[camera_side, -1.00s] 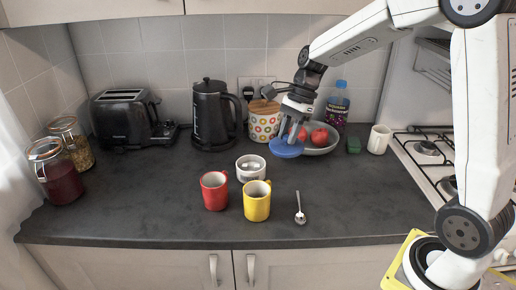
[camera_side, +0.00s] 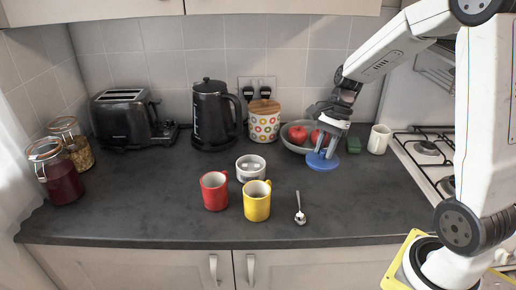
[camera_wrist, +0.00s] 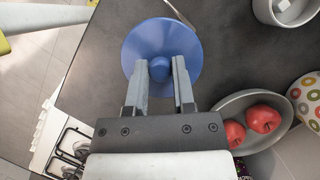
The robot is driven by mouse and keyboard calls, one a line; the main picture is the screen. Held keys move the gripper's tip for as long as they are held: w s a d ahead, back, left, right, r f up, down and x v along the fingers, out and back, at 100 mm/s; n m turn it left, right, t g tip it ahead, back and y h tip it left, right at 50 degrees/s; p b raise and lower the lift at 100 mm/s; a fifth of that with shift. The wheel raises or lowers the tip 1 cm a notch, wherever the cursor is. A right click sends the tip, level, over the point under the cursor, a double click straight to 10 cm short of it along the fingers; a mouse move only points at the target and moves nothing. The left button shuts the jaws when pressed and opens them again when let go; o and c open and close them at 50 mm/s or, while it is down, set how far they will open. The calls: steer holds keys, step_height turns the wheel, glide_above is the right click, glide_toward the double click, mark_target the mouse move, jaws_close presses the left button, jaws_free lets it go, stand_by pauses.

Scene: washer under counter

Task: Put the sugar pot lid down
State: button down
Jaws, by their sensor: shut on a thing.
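The blue round sugar pot lid (camera_side: 316,164) is in front of the fruit bowl in the side view, low over or on the worktop; I cannot tell whether it touches. My gripper (camera_side: 325,149) points down and is shut on the lid's knob. In the wrist view, the lid (camera_wrist: 140,43) fills the space beyond my fingertips (camera_wrist: 160,69), with the knob between them. The open white sugar pot (camera_side: 250,175) stands behind the red and yellow mugs, with pale cubes inside. The pot also shows at the wrist view's top right (camera_wrist: 268,15).
The grey fruit bowl (camera_side: 290,143) with red apples is close behind the lid. A green sponge (camera_side: 353,145) and white mug (camera_side: 379,139) stand to the right, before the hob (camera_side: 425,150). The worktop right of the spoon is clear.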

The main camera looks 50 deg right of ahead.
steer(key=shift+w+d+f, duration=0.55)
steer(key=shift+w+f, duration=1)
steer(key=shift+w, duration=0.6)
steer(key=shift+w+d+f, duration=0.5)
steer(key=shift+w+f, duration=1)
steer(key=shift+w, duration=0.7)
steer(key=shift+w+d+f, duration=0.55)
steer(key=shift+w+f, duration=1)
steer(key=shift+w, duration=0.6)
steer(key=shift+w+f, duration=0.15)
steer(key=shift+f, duration=0.1)
steer(key=shift+w+f, duration=0.1)
steer(key=shift+f, duration=1.5)
steer(key=shift+f, duration=0.1)
steer(key=shift+c, duration=2.2)
jaws_free()
